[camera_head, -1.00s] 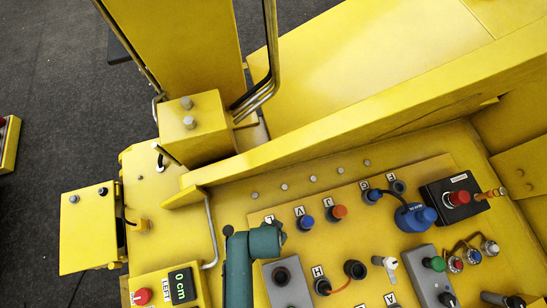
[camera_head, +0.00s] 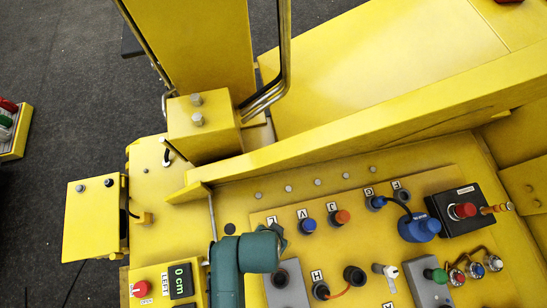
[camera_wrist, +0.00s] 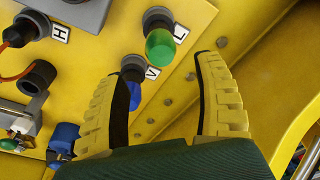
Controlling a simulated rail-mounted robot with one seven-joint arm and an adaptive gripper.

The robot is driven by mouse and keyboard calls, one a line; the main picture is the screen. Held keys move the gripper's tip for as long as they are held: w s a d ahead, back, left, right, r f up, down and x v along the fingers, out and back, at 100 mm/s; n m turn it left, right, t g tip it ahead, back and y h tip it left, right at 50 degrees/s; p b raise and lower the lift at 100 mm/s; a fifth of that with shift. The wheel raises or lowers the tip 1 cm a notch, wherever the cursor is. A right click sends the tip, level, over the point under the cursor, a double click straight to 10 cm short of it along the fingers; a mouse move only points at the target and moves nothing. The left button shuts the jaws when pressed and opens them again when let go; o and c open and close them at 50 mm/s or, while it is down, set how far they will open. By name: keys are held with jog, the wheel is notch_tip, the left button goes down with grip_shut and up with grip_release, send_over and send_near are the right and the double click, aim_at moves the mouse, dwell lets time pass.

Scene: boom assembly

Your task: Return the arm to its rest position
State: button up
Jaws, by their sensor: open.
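My arm (camera_head: 245,252) shows as teal links at the lower middle of the head view, over the left edge of the control panel (camera_head: 330,252). My gripper (camera_wrist: 168,62) shows in the wrist view with its two yellow ribbed fingers spread apart. Nothing is held between them. A green knob (camera_wrist: 160,48) by the label L and a blue knob (camera_wrist: 140,95) by the label V lie beyond the fingers, near the left finger. My gripper's fingers cannot be made out in the head view.
A display reading 0 cm (camera_head: 181,280) is at left. A yellow beam (camera_head: 380,125) and a post (camera_head: 195,45) rise behind.

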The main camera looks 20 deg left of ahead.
jog(key=shift+r, duration=0.3)
dwell(0.5)
jog(key=w+d+r+m+t+p, duration=0.1)
jog(key=w+d+r+t, duration=0.25)
jog(key=w+r, duration=0.75)
jog(key=w+d+r+m+t+p, duration=0.15)
jog(key=w+r+t, duration=0.35)
jog(key=w+r, duration=0.6)
jog(key=s+d+r+n+t, duration=0.2)
jog(key=r+t, duration=0.4)
jog(key=r, duration=1)
jog(key=s+d+r+n+t, duration=0.2)
jog(key=r+t, duration=0.4)
jog(key=r, duration=1)
jog(key=shift+s+d+r, duration=0.2)
jog(key=shift+s+r, duration=0.15)
jog(key=shift+r, duration=0.05)
